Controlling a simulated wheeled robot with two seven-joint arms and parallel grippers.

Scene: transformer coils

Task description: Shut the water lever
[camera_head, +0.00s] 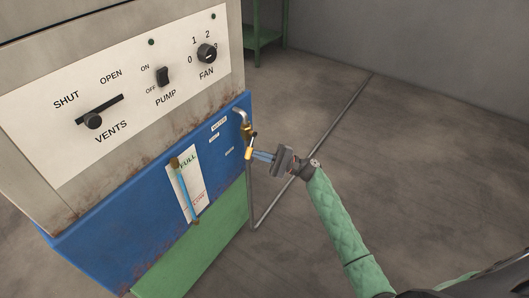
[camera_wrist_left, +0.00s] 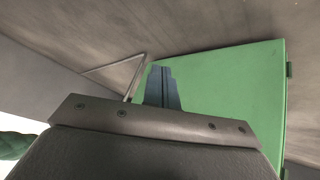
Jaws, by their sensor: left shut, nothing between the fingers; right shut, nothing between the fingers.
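The water lever (camera_head: 249,152) has a yellow end and hangs roughly downward from a brass tap (camera_head: 241,117) at the right edge of the blue panel. My right gripper (camera_head: 256,156) comes in from the right with its blue fingers shut. The fingertips are right beside the lever's yellow end; I cannot tell whether they touch it. My left gripper (camera_wrist_left: 160,68) shows in the left wrist view, with its fingers shut and empty in front of a green panel (camera_wrist_left: 225,105).
The blue panel (camera_head: 120,248) also carries a level gauge marked FULL (camera_head: 189,180). Above it is a white control plate (camera_head: 130,135) with a vents slider (camera_head: 93,121), a pump switch (camera_head: 163,76) and a fan knob (camera_head: 207,53). The floor to the right is open, with a thin pipe (camera_head: 310,155).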

